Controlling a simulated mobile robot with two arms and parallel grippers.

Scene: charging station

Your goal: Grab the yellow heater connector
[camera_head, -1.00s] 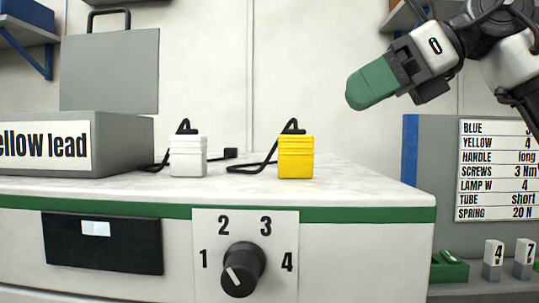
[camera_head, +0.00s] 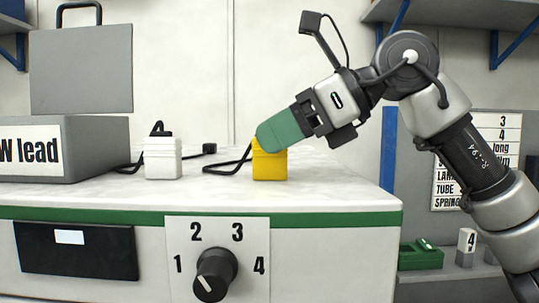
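The yellow heater connector (camera_head: 269,167) stands upright on the white bench top (camera_head: 330,187), with a black cord running off to its left. My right gripper (camera_head: 268,142) reaches down from the upper right. Its green fingers cover the top of the yellow connector in the picture. I see the fingers from the side, so I cannot tell whether they are apart, or whether they touch the connector. My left gripper is not in view.
A white connector (camera_head: 163,160) with a black cord stands left of the yellow one. A grey box (camera_head: 95,150) labelled "W lead" is further left. A dial (camera_head: 215,275) is on the bench front. A sign (camera_head: 495,125) and green tray (camera_head: 421,256) are at right.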

